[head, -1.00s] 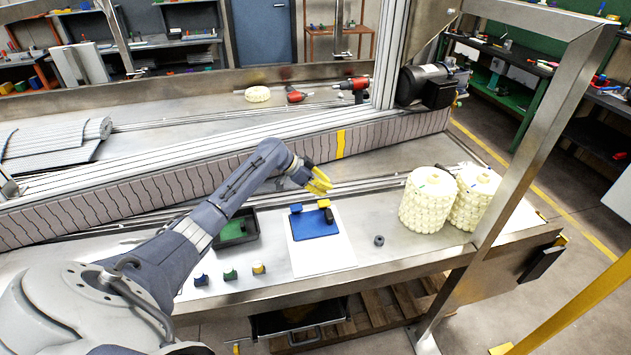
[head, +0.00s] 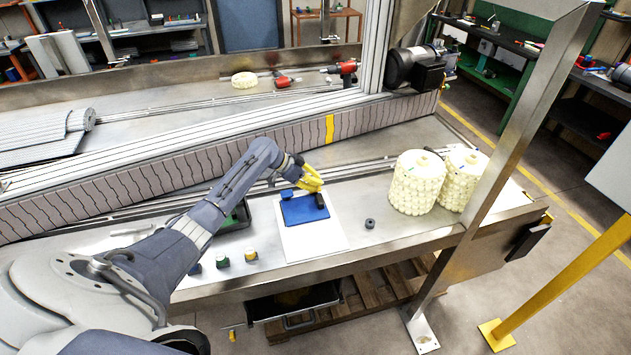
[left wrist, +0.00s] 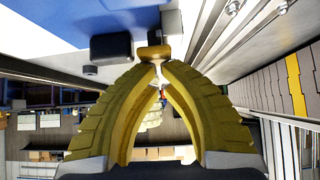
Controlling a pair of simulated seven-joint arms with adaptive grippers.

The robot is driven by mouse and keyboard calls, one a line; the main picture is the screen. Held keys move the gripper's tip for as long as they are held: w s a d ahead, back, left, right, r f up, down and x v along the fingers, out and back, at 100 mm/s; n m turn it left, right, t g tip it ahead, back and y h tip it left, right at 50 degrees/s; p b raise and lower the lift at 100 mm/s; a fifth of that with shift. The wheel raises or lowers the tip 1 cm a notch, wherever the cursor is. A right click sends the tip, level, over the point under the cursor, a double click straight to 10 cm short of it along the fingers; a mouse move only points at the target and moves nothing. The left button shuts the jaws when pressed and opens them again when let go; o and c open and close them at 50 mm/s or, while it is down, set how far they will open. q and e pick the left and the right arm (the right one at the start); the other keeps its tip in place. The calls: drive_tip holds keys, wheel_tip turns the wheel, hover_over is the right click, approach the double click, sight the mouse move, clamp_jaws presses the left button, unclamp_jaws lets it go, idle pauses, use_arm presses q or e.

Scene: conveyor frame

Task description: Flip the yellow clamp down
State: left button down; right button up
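The blue plate (head: 304,209) lies on a white sheet on the metal table; it also fills the upper left of the left wrist view (left wrist: 60,25). A black block (head: 320,201) stands at its right side, and a dark block (left wrist: 110,47) shows in the left wrist view. A small yellow piece (left wrist: 153,51), looking like the yellow clamp, shows just beyond my fingertips. In the head view my gripper covers it. My left gripper (head: 312,181) has yellow fingers, brought nearly together at the tips (left wrist: 159,68). Contact with the clamp cannot be told. My right gripper is out of view.
A dark tray (head: 236,217) sits left of the sheet, partly behind my arm. Small coloured blocks (head: 251,255) stand near the front edge. A dark ring (head: 370,223) lies right of the sheet. Two cream rollers (head: 417,182) stand farther right, near a metal post (head: 510,120).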

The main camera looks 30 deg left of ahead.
use_arm(q)
drive_tip(key=shift+s+f, duration=0.15)
drive_tip(key=shift+f, duration=0.75)
drive_tip(key=shift+r, duration=0.1)
wheel_tip(320, 180, up, 5)
drive_tip(key=shift+a+f, duration=0.1)
drive_tip(key=shift+a, duration=0.05)
drive_tip(key=v, duration=0.9)
drive_tip(key=shift+r, duration=0.3)
